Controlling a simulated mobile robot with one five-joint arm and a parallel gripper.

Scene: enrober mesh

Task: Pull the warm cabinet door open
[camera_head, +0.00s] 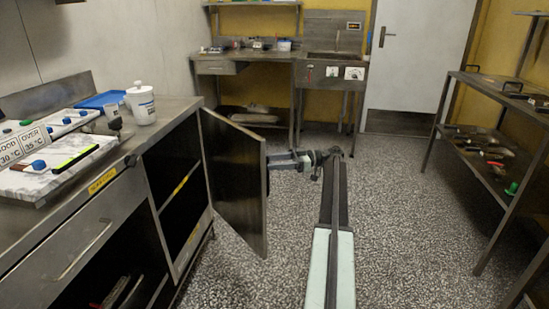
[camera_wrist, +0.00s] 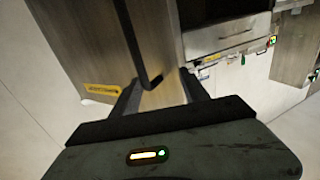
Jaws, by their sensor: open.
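The warm cabinet door (camera_head: 238,185) stands swung out from the steel cabinet, hinged at its far side, with dark shelves (camera_head: 185,215) showing inside. My gripper (camera_head: 268,162) is at the door's free edge, on the side away from the cabinet. In the wrist view my gripper (camera_wrist: 160,95) has its two dark fingers apart, with a steel panel edge and a dark bar (camera_wrist: 152,75) between or just beyond them. I cannot tell whether the fingers touch the door. The door's handle is not clearly visible in the head view.
The steel counter (camera_head: 178,106) holds a white tub (camera_head: 142,103) and a marble board (camera_head: 55,168). A sink unit (camera_head: 331,70) stands at the back, a rack (camera_head: 500,170) at the right. The speckled floor (camera_head: 400,230) between them is clear.

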